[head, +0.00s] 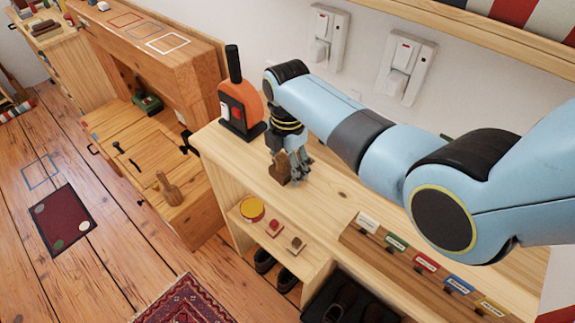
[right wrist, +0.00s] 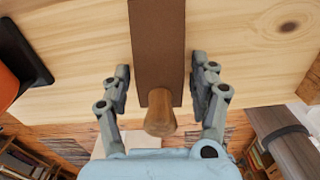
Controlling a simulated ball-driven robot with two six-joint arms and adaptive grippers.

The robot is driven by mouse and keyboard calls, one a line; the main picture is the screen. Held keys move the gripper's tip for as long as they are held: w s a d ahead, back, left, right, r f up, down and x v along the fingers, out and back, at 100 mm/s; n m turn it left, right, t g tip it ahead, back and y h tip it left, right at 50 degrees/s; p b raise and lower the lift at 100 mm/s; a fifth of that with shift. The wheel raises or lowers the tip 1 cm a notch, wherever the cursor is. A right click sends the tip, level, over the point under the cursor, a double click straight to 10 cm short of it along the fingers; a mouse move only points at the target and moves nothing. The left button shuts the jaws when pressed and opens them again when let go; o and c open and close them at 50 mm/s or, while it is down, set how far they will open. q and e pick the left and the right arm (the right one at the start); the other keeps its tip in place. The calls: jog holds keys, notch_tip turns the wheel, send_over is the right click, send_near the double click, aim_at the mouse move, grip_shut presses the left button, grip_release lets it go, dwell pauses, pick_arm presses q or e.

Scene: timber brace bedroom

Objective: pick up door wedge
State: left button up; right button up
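The door wedge appears to be the brown block (head: 279,168) standing on the pale wooden cabinet top, partly hidden by my right gripper. In the right wrist view it is a long dark brown piece (right wrist: 159,45) with a lighter rounded wooden knob (right wrist: 160,115) at its near end. My right gripper (head: 291,168) is down at the block. In the right wrist view its two fingers (right wrist: 162,80) stand on either side of the block, with small gaps visible. It looks open around the block. My left gripper is not in view.
An orange and black device (head: 240,105) stands just left of the gripper on the cabinet top (head: 335,185). A row of labelled holders (head: 425,262) lies at the right front. The shelf below holds a yellow round tin (head: 251,209). Wall switches (head: 405,65) are behind.

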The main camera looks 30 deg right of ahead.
jog(key=c, duration=1)
